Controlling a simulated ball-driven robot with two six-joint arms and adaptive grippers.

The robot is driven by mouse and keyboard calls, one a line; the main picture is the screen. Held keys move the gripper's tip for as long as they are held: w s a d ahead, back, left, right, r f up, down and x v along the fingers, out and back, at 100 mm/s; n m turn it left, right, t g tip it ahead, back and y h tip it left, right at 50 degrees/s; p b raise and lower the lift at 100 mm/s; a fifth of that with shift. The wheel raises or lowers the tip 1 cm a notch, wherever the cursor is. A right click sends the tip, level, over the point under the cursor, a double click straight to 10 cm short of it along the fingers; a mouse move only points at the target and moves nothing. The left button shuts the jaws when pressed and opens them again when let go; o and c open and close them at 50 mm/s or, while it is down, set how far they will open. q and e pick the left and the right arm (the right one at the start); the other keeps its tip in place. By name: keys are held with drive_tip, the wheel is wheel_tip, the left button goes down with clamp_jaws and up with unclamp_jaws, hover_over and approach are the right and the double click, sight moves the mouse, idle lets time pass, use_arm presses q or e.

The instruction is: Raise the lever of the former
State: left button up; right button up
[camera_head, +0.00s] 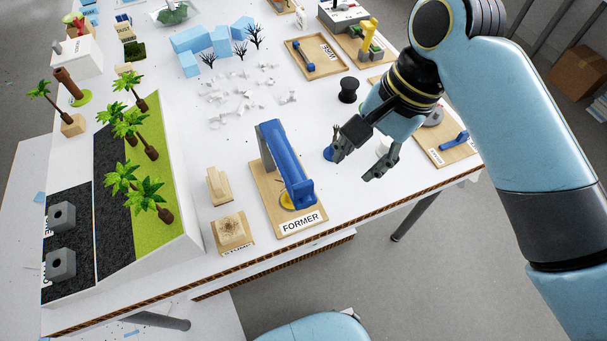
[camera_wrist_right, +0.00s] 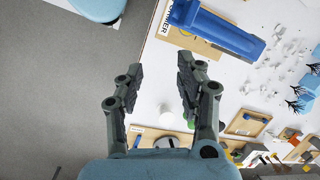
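The former is a wooden board (camera_head: 262,190) labelled "FORMER" with a blue lever (camera_head: 287,165) on it. The lever slopes from a grey upright at the back down to the front, by a yellow disc (camera_head: 300,199). In the right wrist view the blue lever (camera_wrist_right: 222,30) lies at the top, beyond my fingertips. My right gripper (camera_head: 352,164) is open and empty, to the right of the former and apart from it; its spread fingers also show in the right wrist view (camera_wrist_right: 158,80). My left gripper is not in view.
A wooden block (camera_head: 218,186) and a small board with a block (camera_head: 232,232) stand left of the former. A black spool (camera_head: 348,90) stands behind my right gripper. The table's front edge (camera_head: 350,222) runs close to the former. Sloped model with palms (camera_head: 150,190) fills the left.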

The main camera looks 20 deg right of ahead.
sight(303, 184)
drive_tip(key=w+a+r+m+g+y, duration=0.1)
drive_tip(key=w+a+m+y, duration=0.1)
drive_tip(key=w+a+m, duration=0.25)
drive_tip(key=x, duration=0.6)
drive_tip(key=s+p+x, duration=0.1)
drive_tip(key=x, duration=0.3)
drive_tip(key=shift+d+f, duration=0.25)
drive_tip(key=shift+d, duration=0.05)
drive_tip(key=shift+c, duration=0.2)
clamp_jaws()
